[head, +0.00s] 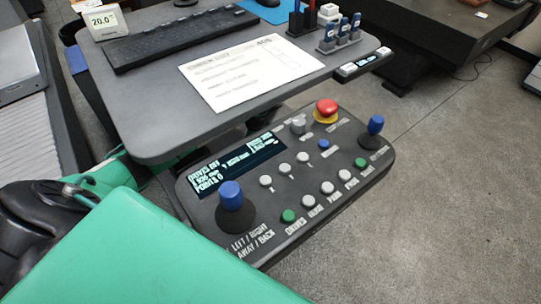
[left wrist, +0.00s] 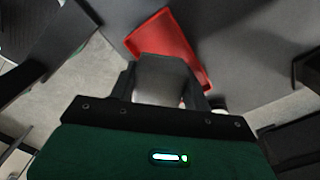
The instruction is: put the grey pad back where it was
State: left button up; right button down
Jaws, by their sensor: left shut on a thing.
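My left gripper (left wrist: 164,66) shows in the left wrist view, its two dark fingers shut on a light grey piece that looks like the grey pad (left wrist: 168,82). A red tray (left wrist: 150,36) lies beyond the fingertips, partly hidden behind the pad and fingers. I cannot tell the gap between the pad and the tray. In the head view my green left arm fills the lower left, and the gripper and pad are out of sight. My right gripper is in neither view.
A control panel (head: 330,158) with blue joysticks and a red stop button (head: 326,108) stands in front of the grey desk (head: 150,120). The desk bears a keyboard (head: 180,36), a paper sheet (head: 250,72) and a small rack (head: 340,38). Clear floor (head: 450,190) lies at right.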

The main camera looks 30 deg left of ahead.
pick_arm(q)
jog(key=shift+w+f, duration=0.15)
jog(key=shift+f, duration=0.2)
notch_tip(320, 180, down, 9)
dwell(0.3)
jog(key=shift+f, duration=0.15)
jog(key=o, duration=0.7)
notch_tip(320, 180, up, 8)
jog(key=shift+f, duration=0.1)
